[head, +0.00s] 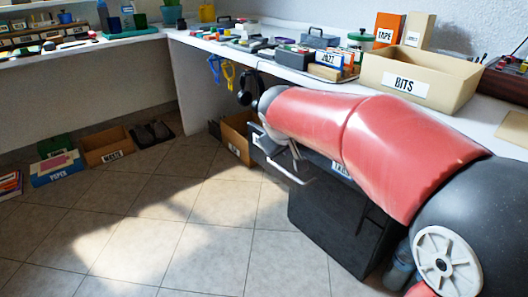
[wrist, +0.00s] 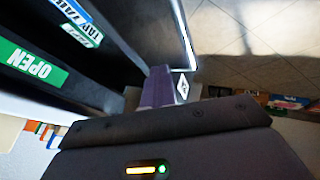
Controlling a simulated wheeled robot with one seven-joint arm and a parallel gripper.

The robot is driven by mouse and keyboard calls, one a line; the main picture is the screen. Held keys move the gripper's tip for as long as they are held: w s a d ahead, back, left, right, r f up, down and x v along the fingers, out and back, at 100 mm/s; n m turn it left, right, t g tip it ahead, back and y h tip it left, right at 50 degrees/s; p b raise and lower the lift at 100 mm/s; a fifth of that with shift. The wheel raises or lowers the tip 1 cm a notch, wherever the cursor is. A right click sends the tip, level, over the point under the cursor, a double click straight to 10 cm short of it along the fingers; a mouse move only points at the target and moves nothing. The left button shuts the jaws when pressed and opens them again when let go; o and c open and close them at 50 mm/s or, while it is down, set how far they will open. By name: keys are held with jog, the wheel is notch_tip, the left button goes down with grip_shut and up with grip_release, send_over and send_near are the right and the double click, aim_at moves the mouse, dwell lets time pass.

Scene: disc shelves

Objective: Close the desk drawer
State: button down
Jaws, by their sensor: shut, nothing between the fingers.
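The dark desk drawer unit (head: 335,215) stands under the right-hand desk. A pale bar handle (head: 290,175) sticks out at its upper left, near a white label. The drawer seems to stand out from the unit, but my red arm covers much of it, so how far is unclear. In the wrist view a dark surface (wrist: 110,75) with a green OPEN label and other labels lies left of a pale edge. My gripper (wrist: 160,78) is shut and empty, close beside that surface; contact cannot be told.
A brown box (head: 237,137) stands on the floor behind the drawer unit. Black headphones (head: 246,88) hang at the desk edge. A BITS bin (head: 422,78) and several small items crowd the desktop. The tiled floor (head: 150,230) in front is clear.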

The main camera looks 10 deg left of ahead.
jog(key=w+d+p, duration=0.6)
jog(key=w+d, duration=0.4)
jog(key=w, duration=0.2)
jog(key=shift+w+d, duration=0.15)
jog(key=shift+d, duration=0.1)
